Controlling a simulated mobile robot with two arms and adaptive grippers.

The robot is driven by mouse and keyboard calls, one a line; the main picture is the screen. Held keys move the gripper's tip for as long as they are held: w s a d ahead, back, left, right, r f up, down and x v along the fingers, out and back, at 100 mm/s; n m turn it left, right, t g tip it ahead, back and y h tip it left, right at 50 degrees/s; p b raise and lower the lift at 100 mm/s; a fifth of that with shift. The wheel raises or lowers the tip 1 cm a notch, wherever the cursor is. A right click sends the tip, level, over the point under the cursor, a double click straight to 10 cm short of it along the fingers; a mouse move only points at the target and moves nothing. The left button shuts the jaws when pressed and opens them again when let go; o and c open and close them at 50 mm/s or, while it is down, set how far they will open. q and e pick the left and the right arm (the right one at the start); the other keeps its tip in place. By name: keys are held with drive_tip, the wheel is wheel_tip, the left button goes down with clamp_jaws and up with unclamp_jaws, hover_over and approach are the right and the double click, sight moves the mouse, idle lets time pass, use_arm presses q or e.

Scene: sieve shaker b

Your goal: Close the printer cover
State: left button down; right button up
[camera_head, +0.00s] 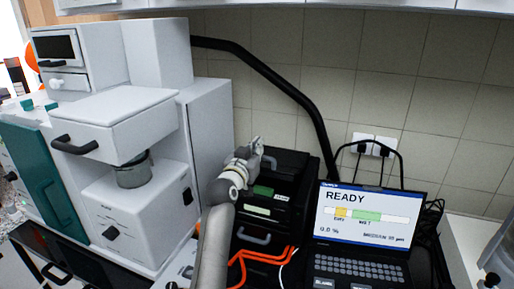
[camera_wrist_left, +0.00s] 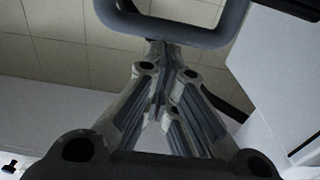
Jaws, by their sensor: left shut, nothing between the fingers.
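My arm hides part of the device's left side. My right gripper is not in view.
A laptop (camera_head: 366,215) showing READY stands at the front right. Orange cables (camera_head: 262,254) lie in front of the black device. A large white machine (camera_head: 150,200) fills the left. A black hose (camera_head: 290,90) arches along the tiled wall (camera_head: 440,110).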

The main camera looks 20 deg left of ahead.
use_arm(q)
drive_tip(key=s+f+t+b, duration=0.4)
drive_tip(key=f+b, duration=0.7)
drive_tip(key=b, duration=0.7)
drive_tip(key=shift+s+t, duration=0.3)
drive_tip(key=shift+s, duration=0.6)
drive_tip(key=shift+a, duration=0.1)
drive_tip(key=shift+f, duration=0.1)
